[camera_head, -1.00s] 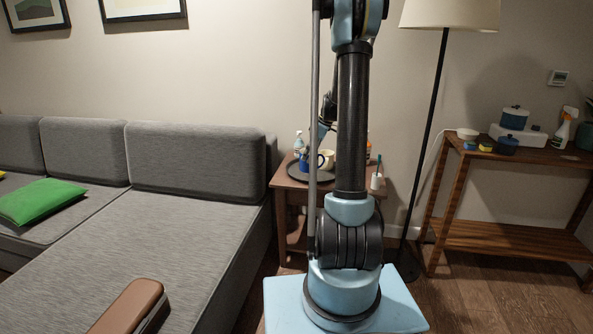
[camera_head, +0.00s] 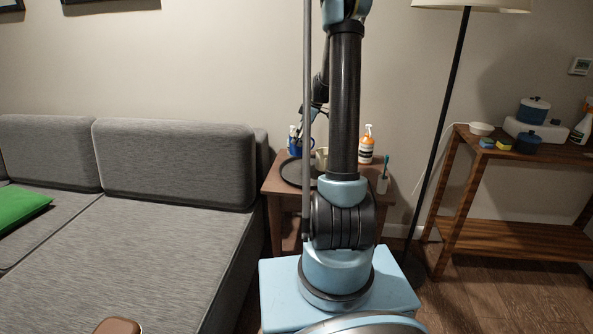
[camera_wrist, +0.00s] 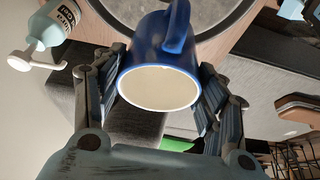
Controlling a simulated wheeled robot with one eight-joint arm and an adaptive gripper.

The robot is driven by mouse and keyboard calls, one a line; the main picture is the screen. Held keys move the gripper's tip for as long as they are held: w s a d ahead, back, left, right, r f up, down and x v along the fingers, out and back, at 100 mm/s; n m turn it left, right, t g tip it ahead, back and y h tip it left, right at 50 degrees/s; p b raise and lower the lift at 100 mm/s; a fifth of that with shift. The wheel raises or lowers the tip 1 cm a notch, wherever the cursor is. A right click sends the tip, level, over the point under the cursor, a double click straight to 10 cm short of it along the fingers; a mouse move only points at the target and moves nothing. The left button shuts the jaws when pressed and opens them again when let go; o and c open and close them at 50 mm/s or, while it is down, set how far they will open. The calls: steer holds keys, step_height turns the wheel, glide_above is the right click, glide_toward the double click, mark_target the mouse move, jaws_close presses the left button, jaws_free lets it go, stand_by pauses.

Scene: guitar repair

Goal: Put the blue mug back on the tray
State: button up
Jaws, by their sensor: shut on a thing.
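The blue mug (camera_wrist: 172,45) is between the two fingers of my gripper (camera_wrist: 160,80) in the wrist view, and the gripper is shut on it. Its cream inside faces the camera and its handle points to the top. In the head view the blue mug (camera_head: 294,147) shows small behind my arm, at the back left of the side table. The round dark-rimmed tray (camera_head: 288,180) lies on that table, partly hidden by my arm. Part of the tray (camera_wrist: 228,18) shows beyond the mug in the wrist view. I cannot tell whether the mug touches anything below.
A cream cup (camera_head: 321,155) is beside my arm column. A pale pump bottle (camera_wrist: 52,25) is left of the mug. The grey sofa (camera_head: 175,165) stands left.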

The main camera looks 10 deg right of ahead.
step_height(320, 180, down, 5)
steer(key=shift+w+a+r, duration=0.15)
steer(key=shift+f, duration=2.55)
steer(key=shift+f, duration=0.1)
steer(key=o, duration=1.6)
steer(key=shift+c, duration=0.2)
